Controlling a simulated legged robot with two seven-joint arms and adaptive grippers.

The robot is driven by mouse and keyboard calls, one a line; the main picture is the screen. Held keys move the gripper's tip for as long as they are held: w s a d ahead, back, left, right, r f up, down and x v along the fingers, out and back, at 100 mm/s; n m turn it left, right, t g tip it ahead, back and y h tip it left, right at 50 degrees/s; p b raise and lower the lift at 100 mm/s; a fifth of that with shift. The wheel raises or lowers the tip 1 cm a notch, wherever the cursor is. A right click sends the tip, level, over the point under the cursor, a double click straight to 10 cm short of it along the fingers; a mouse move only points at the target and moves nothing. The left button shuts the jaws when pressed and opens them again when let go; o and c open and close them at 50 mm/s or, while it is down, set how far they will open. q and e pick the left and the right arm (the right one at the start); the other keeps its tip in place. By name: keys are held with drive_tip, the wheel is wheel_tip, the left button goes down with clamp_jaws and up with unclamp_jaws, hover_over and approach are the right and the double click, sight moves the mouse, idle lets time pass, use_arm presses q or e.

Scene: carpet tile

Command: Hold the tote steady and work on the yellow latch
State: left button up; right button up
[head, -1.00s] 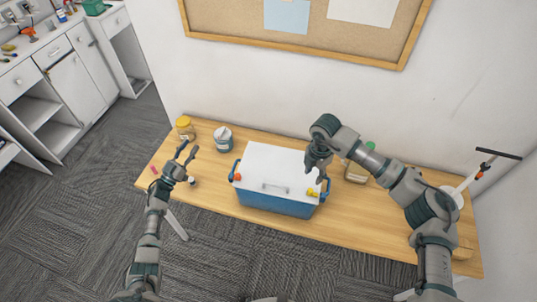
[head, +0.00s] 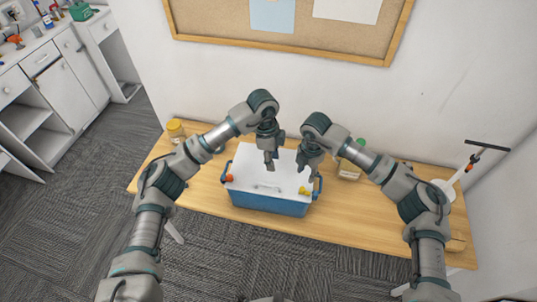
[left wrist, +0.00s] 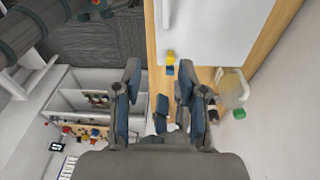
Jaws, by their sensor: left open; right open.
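The tote (head: 270,203) stands on the wooden table, with a blue body, a white lid (head: 246,168) and a handle on top. The yellow latch (head: 304,191) is at its right front; it also shows in the left wrist view (left wrist: 170,56). An orange latch (head: 229,178) is at the left. My left gripper (head: 270,163) is open above the lid, with its fingers apart in the left wrist view (left wrist: 158,80). My right gripper (head: 307,172) is open over the lid's right end, near the yellow latch. I cannot tell whether it touches.
A yellow-lidded jar (head: 175,130) stands at the table's back left. A green-capped bottle (head: 350,170) is right of the tote, behind my right arm. A white stand with a dark bar (head: 487,145) is at the far right. The table's front left is clear.

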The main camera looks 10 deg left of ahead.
use_arm(q)
drive_tip(key=shift+n+t+y, duration=0.4)
drive_tip(key=shift+y, duration=0.3)
drive_tip(key=f, duration=0.5)
drive_tip(key=a+f, duration=0.1)
drive_tip(key=f, duration=1)
drive_tip(key=shift+w+a+f, duration=0.2)
drive_tip(key=shift+a+f, duration=0.05)
drive_tip(key=shift+f, duration=0.1)
clamp_jaws()
use_arm(e)
drive_tip(key=shift+a, duration=0.2)
drive_tip(key=shift+o, duration=0.5)
drive_tip(key=shift+f, duration=0.15)
use_arm(q)
drive_tip(key=shift+d+r, duration=0.1)
use_arm(e)
drive_tip(key=m+t+y, duration=0.5)
drive_tip(key=m+y, duration=0.8)
approach(303, 188)
drive_tip(key=x, duration=1)
drive_tip(key=shift+f, duration=0.2)
clamp_jaws()
